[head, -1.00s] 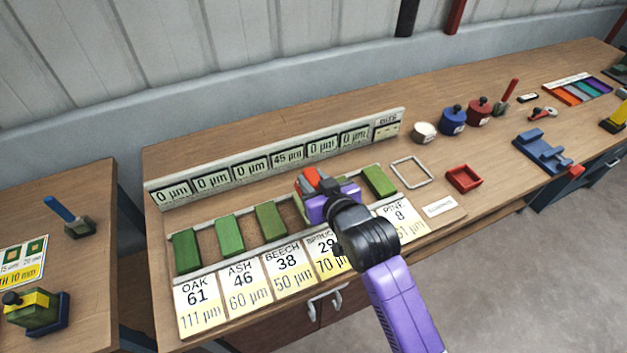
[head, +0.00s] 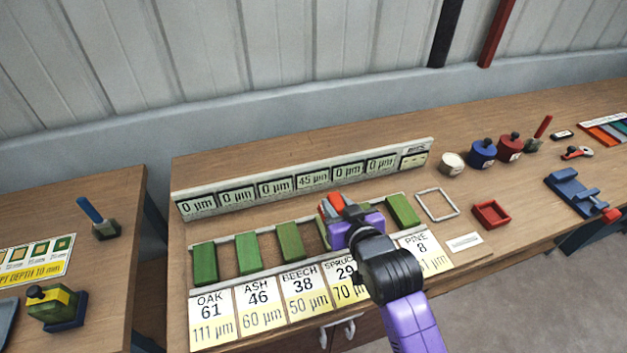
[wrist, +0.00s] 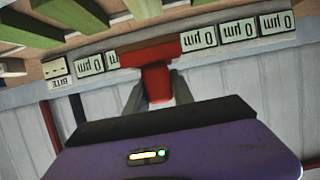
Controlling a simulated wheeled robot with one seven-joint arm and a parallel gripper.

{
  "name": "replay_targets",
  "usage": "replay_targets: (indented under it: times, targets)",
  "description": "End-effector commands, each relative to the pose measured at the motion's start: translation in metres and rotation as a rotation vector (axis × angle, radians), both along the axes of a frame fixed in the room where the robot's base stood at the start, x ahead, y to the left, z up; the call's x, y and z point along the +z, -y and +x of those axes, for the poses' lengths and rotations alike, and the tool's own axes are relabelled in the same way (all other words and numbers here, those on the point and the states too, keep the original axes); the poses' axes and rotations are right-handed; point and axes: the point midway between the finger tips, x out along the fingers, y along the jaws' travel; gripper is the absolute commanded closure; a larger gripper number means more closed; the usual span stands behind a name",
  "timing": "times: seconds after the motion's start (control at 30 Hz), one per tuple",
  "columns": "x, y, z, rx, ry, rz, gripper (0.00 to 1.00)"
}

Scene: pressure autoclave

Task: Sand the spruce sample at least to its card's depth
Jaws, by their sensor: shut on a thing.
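My gripper (head: 343,211) is over the spruce place in the sample row, shut on a red block (wrist: 157,82), likely the sanding block. The red block also shows in the head view (head: 336,202). The spruce sample is mostly hidden under the block and gripper, so I cannot tell whether they touch. The spruce card (head: 345,277) reads 29 and 70 µm and is partly covered by my arm. The fourth readout (head: 313,178) shows 45 µm; the other legible readouts show 0 µm.
Green samples stand at oak (head: 204,263), ash (head: 247,254) and beech (head: 290,242), with another (head: 403,210) to the right of my gripper. A white frame (head: 437,204) and a red tray (head: 491,215) lie farther right. Round pots stand behind them.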

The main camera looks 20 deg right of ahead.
Motion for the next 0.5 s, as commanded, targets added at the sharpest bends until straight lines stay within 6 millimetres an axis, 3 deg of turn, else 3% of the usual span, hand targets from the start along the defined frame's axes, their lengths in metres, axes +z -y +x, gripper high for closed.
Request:
replay_targets:
  times: [0.17,0.5]
  targets:
    - [-0.005,0.002,0.003,-0.004,0.004,0.000,1.00]
    - [-0.007,0.005,0.042,-0.012,0.008,0.000,1.00]
